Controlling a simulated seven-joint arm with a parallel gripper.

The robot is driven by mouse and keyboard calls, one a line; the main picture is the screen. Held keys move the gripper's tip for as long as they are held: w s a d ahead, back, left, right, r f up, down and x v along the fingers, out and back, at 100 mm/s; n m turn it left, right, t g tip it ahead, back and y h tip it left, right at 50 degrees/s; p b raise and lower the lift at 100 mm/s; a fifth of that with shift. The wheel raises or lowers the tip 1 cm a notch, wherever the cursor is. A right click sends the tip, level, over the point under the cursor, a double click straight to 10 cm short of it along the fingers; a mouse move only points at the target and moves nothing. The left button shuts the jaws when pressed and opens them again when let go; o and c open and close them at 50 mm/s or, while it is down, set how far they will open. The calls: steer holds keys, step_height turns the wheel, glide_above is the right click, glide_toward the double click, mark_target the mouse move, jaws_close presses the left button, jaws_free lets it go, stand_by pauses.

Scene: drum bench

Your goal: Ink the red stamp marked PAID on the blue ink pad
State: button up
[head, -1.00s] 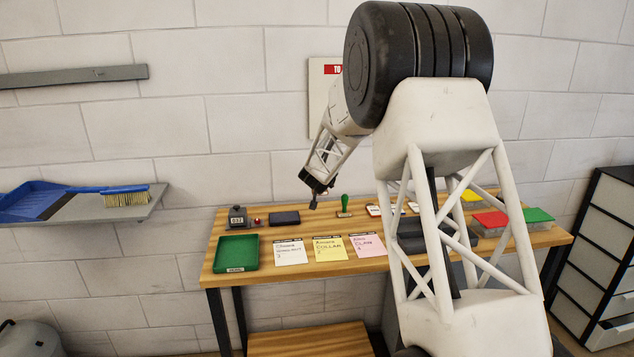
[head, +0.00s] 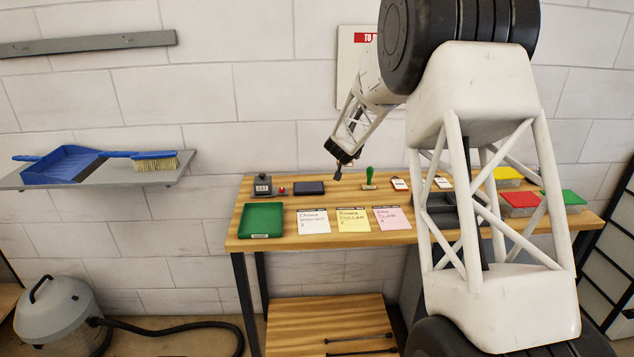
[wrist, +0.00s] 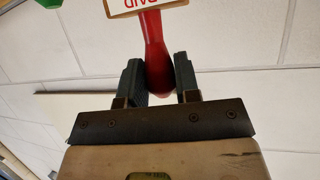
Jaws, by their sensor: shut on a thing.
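My gripper (head: 339,172) is above the back of the bench, between the dark blue pad and the green-handled stamp. In the wrist view its two fingers (wrist: 160,82) are shut on the red handle of the stamp (wrist: 155,52). A white label with red, upside-down letters that read PAID shows at the top edge there. The held stamp is too small to make out in the head view. The dark blue ink pad (head: 309,188) lies flat at the back of the bench, left of my gripper and apart from it. The stamp's face is hidden.
A grey stamp-like device (head: 263,187) and a small red thing (head: 281,190) stand left of the pad. A green-handled stamp (head: 369,178) stands to the right. A green tray (head: 261,220) and three note cards (head: 353,220) lie in front. Coloured boxes (head: 520,203) sit at the right.

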glide_above(308, 188)
steer(key=shift+w+f, duration=0.15)
steer(key=shift+f, duration=0.55)
steer(key=shift+d+f, duration=0.1)
steer(key=shift+f, duration=0.05)
steer(key=shift+f, duration=2.8)
steer(key=shift+f, duration=0.7)
stand_by(0.4)
steer(key=shift+r, duration=0.8)
stand_by(0.4)
steer(key=shift+r, duration=2.4)
steer(key=shift+f, duration=0.25)
